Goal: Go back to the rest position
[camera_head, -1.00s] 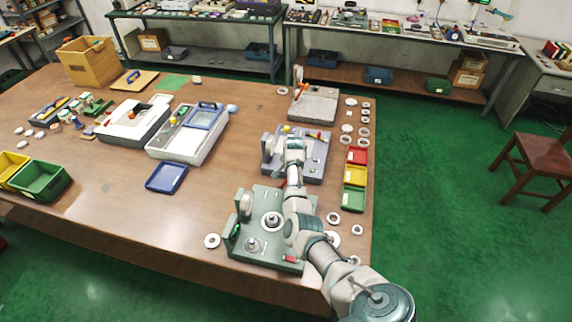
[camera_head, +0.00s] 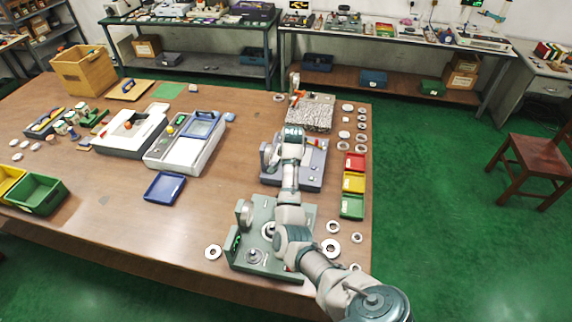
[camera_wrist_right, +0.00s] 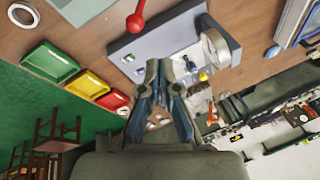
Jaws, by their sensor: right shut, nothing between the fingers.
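My right arm enters the head view from the lower right and reaches over the green fixture (camera_head: 250,255) to the grey-blue fixture (camera_head: 311,172). Its gripper is hidden behind my own wrist there. In the right wrist view my right gripper (camera_wrist_right: 161,68) is shut and empty, with its fingers close together. The grey-blue fixture (camera_wrist_right: 150,42) lies beyond the fingertips, with a red knob and a pale round part; I see no clear contact. My left gripper is in neither view.
Red (camera_head: 355,162), yellow (camera_head: 354,182) and green (camera_head: 351,206) bins line the table's right edge. Metal rings (camera_head: 332,246) lie around the fixtures. A grey block (camera_head: 310,113) stands farther back. A blue tray (camera_head: 165,188) lies left, with bare table between.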

